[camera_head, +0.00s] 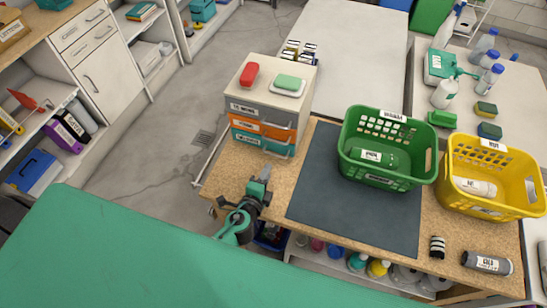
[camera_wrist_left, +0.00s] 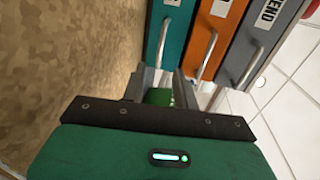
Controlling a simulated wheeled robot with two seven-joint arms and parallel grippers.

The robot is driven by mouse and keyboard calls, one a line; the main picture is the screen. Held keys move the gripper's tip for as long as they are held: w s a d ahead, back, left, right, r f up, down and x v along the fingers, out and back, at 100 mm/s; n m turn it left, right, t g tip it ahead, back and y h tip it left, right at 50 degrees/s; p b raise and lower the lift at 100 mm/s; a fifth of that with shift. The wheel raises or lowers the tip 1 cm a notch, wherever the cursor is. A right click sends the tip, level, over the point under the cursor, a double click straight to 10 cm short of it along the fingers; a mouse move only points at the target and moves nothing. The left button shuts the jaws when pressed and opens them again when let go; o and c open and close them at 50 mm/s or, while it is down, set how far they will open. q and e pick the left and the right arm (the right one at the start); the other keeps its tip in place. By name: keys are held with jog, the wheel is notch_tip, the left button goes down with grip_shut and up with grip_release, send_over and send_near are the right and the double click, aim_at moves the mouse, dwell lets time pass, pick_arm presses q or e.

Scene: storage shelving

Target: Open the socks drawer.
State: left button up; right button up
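A small drawer unit (camera_head: 268,105) stands on the wooden worktop, with a grey drawer (camera_head: 262,113) on top, an orange drawer (camera_head: 262,128) in the middle and a teal drawer (camera_head: 258,141) at the bottom. All look closed. Each has a label and a bar handle; I cannot read for sure which label says socks. My left gripper (camera_head: 263,176) is in front of the unit, apart from it. My right gripper is not in view.
A red item (camera_head: 249,73) and a green sponge on a white dish (camera_head: 288,84) sit on the unit. A dark mat (camera_head: 340,205), a green basket (camera_head: 385,150) and a yellow basket (camera_head: 490,180) are to the right. Worktop in front of the unit is clear apart from my arm.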

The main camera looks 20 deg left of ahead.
pick_arm(q)
jog(key=p+x, duration=0.1)
jog(key=x, duration=0.6)
jog(key=shift+w, duration=0.2)
jog(key=shift+f, duration=0.1)
grip_shut()
